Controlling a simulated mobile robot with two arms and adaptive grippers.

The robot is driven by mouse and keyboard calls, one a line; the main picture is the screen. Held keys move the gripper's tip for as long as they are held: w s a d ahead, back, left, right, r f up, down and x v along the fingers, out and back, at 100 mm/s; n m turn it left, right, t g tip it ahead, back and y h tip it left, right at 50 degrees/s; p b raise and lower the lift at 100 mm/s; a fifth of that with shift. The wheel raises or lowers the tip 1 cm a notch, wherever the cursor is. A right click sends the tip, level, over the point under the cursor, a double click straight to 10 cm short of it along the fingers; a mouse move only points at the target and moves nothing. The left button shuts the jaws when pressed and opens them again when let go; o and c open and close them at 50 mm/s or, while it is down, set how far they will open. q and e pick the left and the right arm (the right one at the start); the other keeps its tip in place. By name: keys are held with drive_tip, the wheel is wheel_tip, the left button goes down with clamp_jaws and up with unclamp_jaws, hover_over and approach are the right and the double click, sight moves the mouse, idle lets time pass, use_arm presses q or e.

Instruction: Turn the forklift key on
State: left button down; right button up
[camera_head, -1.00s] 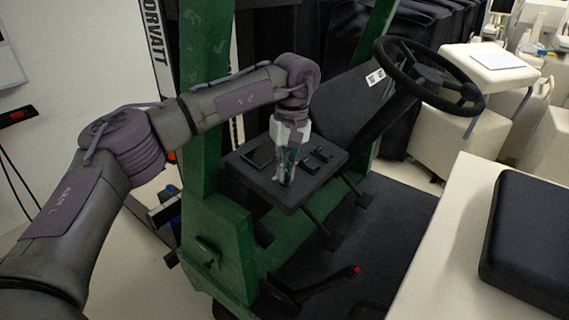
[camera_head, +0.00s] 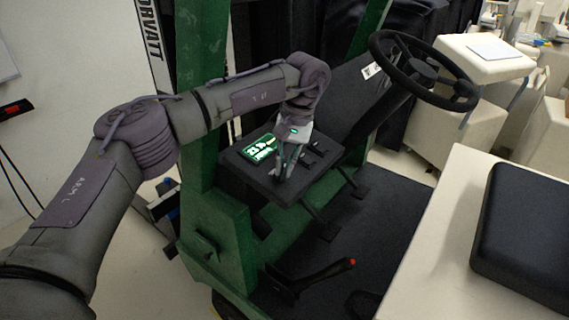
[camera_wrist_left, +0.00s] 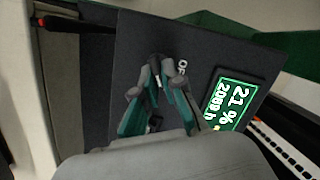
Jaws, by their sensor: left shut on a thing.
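The forklift's dark control panel (camera_head: 240,168) sits on the green frame, left of the steering wheel. Its display (camera_head: 261,148) is lit green; in the left wrist view the display (camera_wrist_left: 232,100) reads 21 % and 2089 h. My left gripper (camera_head: 283,176) points down at the panel, to the right of the display. In the left wrist view the left gripper (camera_wrist_left: 164,84) has its fingertips together at the key's place beside a white marking, shut on the key. The key itself is mostly hidden by the fingers. My right gripper is not in view.
The black steering wheel (camera_head: 424,72) stands behind and right of the panel. A lever with a red tip (camera_head: 310,280) rises from the floor below. A black seat cushion (camera_head: 525,235) lies on a pale body at right.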

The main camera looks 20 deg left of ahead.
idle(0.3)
use_arm(q)
drive_tip(key=c, duration=1.3)
unclamp_jaws()
drive_tip(key=v, duration=1.2)
